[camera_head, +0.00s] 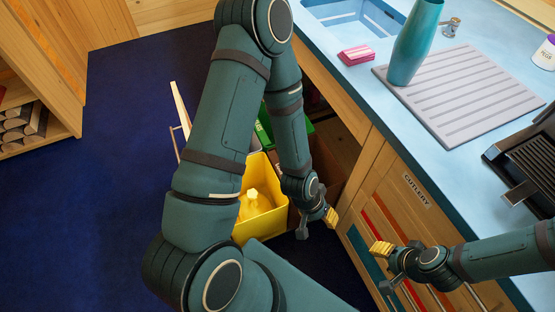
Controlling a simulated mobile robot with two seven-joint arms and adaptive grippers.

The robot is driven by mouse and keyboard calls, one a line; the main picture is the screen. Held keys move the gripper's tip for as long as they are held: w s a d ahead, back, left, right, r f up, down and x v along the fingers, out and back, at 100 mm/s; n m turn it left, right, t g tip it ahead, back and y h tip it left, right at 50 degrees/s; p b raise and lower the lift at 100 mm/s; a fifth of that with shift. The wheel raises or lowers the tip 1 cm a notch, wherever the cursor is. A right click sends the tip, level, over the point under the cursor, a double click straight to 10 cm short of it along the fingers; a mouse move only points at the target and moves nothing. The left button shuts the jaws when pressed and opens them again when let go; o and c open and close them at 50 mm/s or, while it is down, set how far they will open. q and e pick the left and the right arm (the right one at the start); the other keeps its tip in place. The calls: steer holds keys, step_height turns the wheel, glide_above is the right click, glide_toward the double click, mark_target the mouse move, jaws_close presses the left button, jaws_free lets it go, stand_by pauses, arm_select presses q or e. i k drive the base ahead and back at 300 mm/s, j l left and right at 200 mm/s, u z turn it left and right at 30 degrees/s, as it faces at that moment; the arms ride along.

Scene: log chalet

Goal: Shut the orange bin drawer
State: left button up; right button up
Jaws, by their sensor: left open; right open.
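The bin drawer stands pulled out from under the counter. Its front panel (180,104) shows as a thin pale, edge-on strip at the left, with a handle beside it. In the drawer are a yellow bin (277,222) holding a yellow bottle (252,203) and a green bin (263,135). My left arm hides much of the drawer. No clearly orange front shows. My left gripper (318,226) is open and empty, at the right side of the yellow bin; I cannot tell if it touches anything. My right gripper (382,268) is open and empty, in front of the cabinet fronts.
The blue counter (480,190) runs along the right, with a teal vase (415,45), a grey drainboard (460,95), a pink sponge (356,55) and a black appliance (530,160). A cutlery drawer (415,200) lies below it. The blue floor (90,220) at left is clear.

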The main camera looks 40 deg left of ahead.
mark_target(262, 173)
steer(key=k+l+u, duration=0.3)
steer(key=k+l, duration=0.1)
steer(key=k, duration=0.55)
steer(key=k+j+u, duration=0.1)
steer(key=u, duration=0.3)
steer(key=k+j+u, duration=0.1)
steer(key=u, duration=0.25)
steer(key=k+j+u, duration=0.15)
steer(key=u, duration=0.25)
steer(key=i+l, duration=0.8)
steer(key=i, duration=0.2)
